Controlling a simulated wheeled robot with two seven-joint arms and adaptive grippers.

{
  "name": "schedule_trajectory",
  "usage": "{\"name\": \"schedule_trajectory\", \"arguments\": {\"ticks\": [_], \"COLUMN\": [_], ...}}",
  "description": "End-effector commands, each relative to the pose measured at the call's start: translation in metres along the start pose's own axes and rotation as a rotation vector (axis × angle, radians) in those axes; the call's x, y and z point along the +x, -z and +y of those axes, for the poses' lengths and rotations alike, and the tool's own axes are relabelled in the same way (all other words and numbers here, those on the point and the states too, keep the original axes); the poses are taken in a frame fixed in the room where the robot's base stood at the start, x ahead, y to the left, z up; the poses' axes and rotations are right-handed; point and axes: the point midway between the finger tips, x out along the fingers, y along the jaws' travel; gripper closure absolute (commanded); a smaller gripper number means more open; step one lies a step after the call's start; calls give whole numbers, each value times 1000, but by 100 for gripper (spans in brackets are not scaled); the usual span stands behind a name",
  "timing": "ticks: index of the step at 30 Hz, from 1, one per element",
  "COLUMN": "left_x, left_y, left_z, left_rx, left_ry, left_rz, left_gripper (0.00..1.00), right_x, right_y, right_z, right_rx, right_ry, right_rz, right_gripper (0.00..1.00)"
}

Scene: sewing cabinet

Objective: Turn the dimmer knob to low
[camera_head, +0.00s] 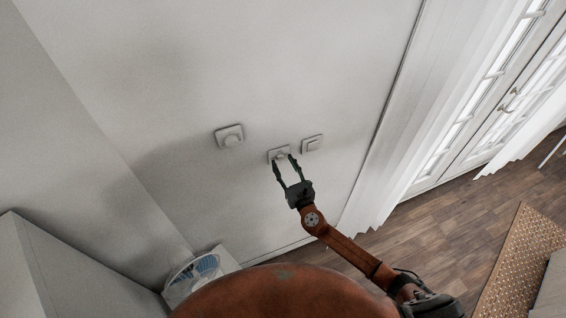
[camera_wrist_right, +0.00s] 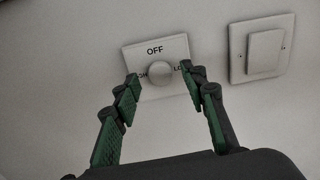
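The dimmer knob (camera_wrist_right: 160,74) is a round pale knob on a square wall plate (camera_wrist_right: 142,55). The plate reads "OFF" above the knob, with partly covered lettering on both sides, seemingly "LO" on the right. In the head view the dimmer plate (camera_head: 272,154) is the middle one of three wall fittings. My right gripper (camera_head: 283,158) is open at the dimmer; in the wrist view its green-padded fingers (camera_wrist_right: 158,80) stand either side of the knob, with gaps between. Whether the tips touch the plate, I cannot tell. My left gripper is not in view.
A rocker switch (camera_wrist_right: 264,52) is close to the right of the dimmer. Another round-knobbed plate (camera_head: 229,136) is on the left. A white curtain (camera_head: 405,130) hangs to the right. A fan (camera_head: 193,270) stands low at the left, near a white cabinet (camera_head: 70,280).

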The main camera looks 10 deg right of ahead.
Motion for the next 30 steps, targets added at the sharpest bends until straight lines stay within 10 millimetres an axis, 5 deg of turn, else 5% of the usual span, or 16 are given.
{"name": "schedule_trajectory", "arguments": {"ticks": [15,30], "left_x": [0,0], "left_y": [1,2], "left_z": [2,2], "left_rx": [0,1], "left_ry": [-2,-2], "left_rz": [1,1], "left_gripper": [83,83], "right_x": [-97,-109], "right_y": [1,1], "right_z": [-1,0], "right_rx": [0,0], "right_ry": [1,0], "right_rz": [3,2], "right_gripper": [60,60]}}
